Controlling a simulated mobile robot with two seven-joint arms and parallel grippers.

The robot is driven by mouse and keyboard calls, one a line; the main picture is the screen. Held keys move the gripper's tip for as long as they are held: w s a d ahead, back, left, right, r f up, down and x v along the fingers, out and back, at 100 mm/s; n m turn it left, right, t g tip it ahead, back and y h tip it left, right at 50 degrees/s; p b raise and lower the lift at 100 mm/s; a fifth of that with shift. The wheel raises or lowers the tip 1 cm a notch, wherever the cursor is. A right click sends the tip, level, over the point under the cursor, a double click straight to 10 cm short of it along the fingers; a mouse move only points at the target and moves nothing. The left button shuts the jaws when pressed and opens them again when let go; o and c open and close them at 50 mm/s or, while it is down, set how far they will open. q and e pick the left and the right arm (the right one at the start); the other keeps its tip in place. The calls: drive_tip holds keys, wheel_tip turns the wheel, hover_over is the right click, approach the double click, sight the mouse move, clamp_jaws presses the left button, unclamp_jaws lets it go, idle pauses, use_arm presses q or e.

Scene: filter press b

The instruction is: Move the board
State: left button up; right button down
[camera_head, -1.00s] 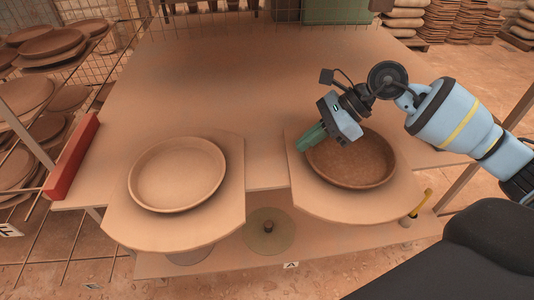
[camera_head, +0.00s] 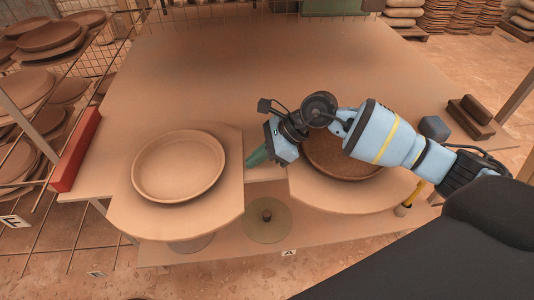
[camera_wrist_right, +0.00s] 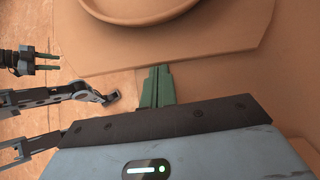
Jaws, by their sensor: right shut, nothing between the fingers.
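A tan board (camera_head: 190,228) with clipped corners lies at the front left under a pale round dish (camera_head: 180,165). A second board (camera_head: 345,200) lies at the front right under a darker brown dish (camera_head: 343,168), partly hidden by my right arm. My right gripper (camera_head: 257,158) has its green fingers shut and empty at the right edge of the left board. In the right wrist view the shut fingers (camera_wrist_right: 156,86) point at the edge of a board (camera_wrist_right: 215,45) bearing a dish (camera_wrist_right: 135,15); contact is unclear. My left gripper is not in the head view.
A red bar (camera_head: 76,148) lies along the table's left edge, beside a rack of dishes (camera_head: 30,85). A round disc (camera_head: 268,224) with a central knob sits below, between the boards. Dark blocks (camera_head: 472,115) lie at the right. The table (camera_head: 220,70) behind is clear.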

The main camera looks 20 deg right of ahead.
sight(199, 168)
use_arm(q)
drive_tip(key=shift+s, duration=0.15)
use_arm(e)
drive_tip(key=shift+a, duration=0.25)
drive_tip(key=w+a, duration=0.1)
drive_tip(key=a, duration=0.2)
drive_tip(key=w+a, duration=0.1)
drive_tip(key=a, duration=0.3)
drive_tip(key=w+a, duration=0.1)
drive_tip(key=a, duration=0.3)
drive_tip(key=shift+w+a, duration=0.2)
drive_tip(key=shift+w, duration=0.05)
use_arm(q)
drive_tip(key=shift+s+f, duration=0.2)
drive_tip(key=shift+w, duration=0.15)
use_arm(e)
drive_tip(key=shift+d, duration=0.1)
